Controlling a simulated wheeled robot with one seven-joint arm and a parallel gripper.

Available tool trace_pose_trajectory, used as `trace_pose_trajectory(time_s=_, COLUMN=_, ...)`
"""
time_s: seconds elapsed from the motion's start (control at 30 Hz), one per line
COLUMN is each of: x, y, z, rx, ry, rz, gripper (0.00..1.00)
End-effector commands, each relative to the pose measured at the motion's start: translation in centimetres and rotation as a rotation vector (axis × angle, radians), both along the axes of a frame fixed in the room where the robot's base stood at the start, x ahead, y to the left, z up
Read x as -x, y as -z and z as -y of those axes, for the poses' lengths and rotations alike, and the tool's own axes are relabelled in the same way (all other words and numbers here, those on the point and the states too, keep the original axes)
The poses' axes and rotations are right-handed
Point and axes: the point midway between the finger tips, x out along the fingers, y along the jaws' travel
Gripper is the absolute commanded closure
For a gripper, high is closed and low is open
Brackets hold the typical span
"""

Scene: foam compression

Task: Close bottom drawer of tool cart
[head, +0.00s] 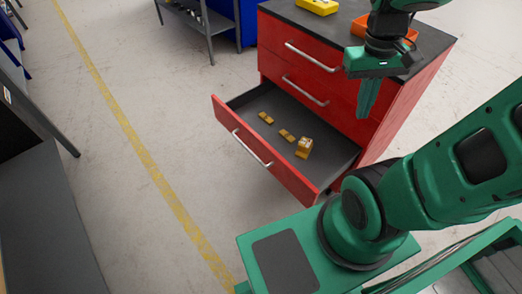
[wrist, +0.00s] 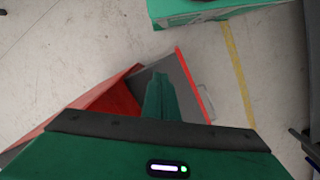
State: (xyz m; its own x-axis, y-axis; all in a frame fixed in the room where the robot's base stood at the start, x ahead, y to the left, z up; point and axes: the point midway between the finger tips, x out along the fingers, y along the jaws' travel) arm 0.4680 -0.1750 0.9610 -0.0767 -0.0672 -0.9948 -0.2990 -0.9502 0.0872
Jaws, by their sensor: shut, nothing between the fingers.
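The red tool cart (head: 400,110) has a dark top and silver bar handles. Its bottom drawer (head: 240,150) is pulled well out, with a grey inside and several small yellow items (head: 303,147) in it. The upper two drawers are shut. My gripper (head: 367,112) is shut and empty. It points down, in front of the cart's right part in the head view and apart from the bottom drawer's front. In the wrist view my shut fingers (wrist: 158,85) show over the cart, and the drawer's red front edge (wrist: 195,85) lies to their right.
A yellow item (head: 317,6) and an orange tray (head: 361,28) are on the cart top. A grey table (head: 195,17) and blue cabinets stand behind. A dark bench stands at the left. The floor left of the drawer, with its yellow line (head: 140,150), is clear.

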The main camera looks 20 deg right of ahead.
Motion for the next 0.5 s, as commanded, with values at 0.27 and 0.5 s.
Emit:
trace_pose_trajectory(time_s=0.27, x=-8.0, y=3.9, z=-2.4, rx=0.110, ry=-0.407, rz=-0.135, gripper=1.00)
trace_pose_trajectory(time_s=0.5, x=-13.8, y=8.5, z=-6.5, rx=0.209, ry=-0.769, rz=-0.250, gripper=1.00)
